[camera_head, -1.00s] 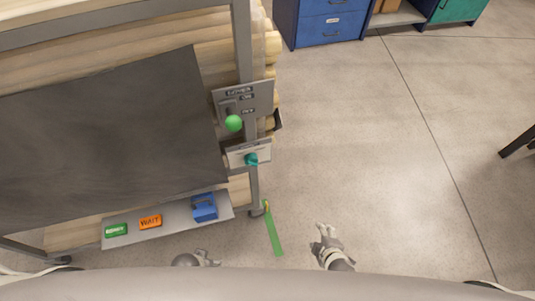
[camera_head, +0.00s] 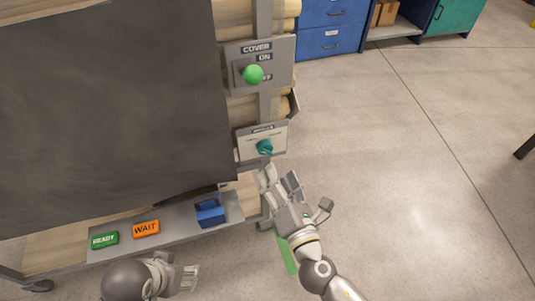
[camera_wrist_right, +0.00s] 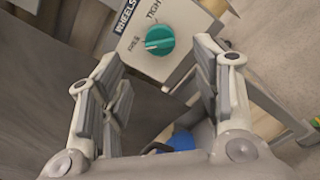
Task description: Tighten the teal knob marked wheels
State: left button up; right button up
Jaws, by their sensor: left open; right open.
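The teal knob (camera_head: 264,147) sits on a pale panel (camera_head: 250,149) fixed to the frame post. In the right wrist view the knob (camera_wrist_right: 160,41) is ahead of the fingers, on a panel labelled WHEELS, with a FREE mark at its left and a TIGHT mark above. My right gripper (camera_head: 279,181) is open and empty just below the knob, not touching it. In the right wrist view its two fingers (camera_wrist_right: 160,75) stand apart with the knob between and beyond their tips. My left gripper (camera_head: 190,277) is open and empty below the shelf's front edge.
Above the knob is a COVER panel with a green ball lever (camera_head: 253,75). A low shelf (camera_head: 180,228) holds a green READY block (camera_head: 105,240), an orange WAIT block (camera_head: 146,228) and a blue object (camera_head: 210,212). A dark sheet (camera_head: 110,110) covers the rack.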

aim_at(267, 154)
jog(key=x, duration=0.8)
jog(key=shift+w+a+f, duration=0.1)
jog(key=shift+w, duration=0.3)
jog(key=c, duration=1)
jog(key=shift+c, duration=0.2)
